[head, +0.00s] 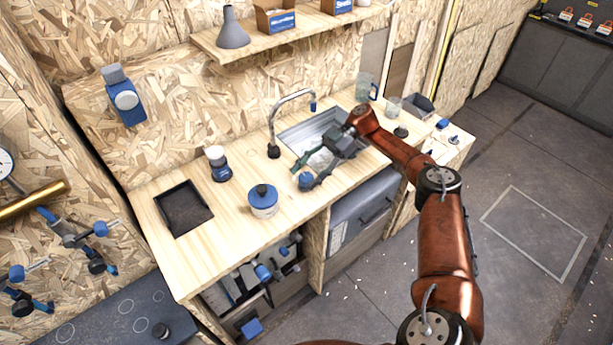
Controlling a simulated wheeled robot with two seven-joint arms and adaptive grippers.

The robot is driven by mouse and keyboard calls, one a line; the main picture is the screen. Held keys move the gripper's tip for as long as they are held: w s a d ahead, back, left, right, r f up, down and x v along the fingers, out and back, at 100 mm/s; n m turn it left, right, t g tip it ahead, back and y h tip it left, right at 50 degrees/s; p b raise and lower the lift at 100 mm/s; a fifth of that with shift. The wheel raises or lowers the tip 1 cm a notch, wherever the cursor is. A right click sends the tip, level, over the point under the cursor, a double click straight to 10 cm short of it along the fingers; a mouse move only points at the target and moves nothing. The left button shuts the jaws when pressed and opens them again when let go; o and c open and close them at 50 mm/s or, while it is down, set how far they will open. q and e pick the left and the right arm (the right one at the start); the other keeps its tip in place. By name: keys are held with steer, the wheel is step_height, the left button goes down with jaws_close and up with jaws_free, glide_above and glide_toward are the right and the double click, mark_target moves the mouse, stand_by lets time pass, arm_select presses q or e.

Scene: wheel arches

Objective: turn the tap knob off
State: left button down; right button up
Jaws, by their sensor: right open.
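The tap (285,113) is a grey curved spout with a blue tip, rising from a dark base on the wooden counter at the sink's left corner. A small rounded blue piece (305,181) shows at the sink's near edge; it may be the tap knob, but it is too small to be sure. My right gripper (304,174) reaches over the sink (297,134) from the right. Its fingers are open and point left, with their tips around or just above the blue piece. I cannot tell whether they touch it. My left gripper is out of view.
On the counter (235,222), a blue-lidded tub (263,201), a blue and white bottle (217,163) and a dark tray (183,208) stand left of the sink. A shelf (290,33) runs above.

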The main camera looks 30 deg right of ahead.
mark_target(306, 176)
step_height(306, 176, up, 9)
steer(key=shift+f, duration=0.1)
stand_by(0.7)
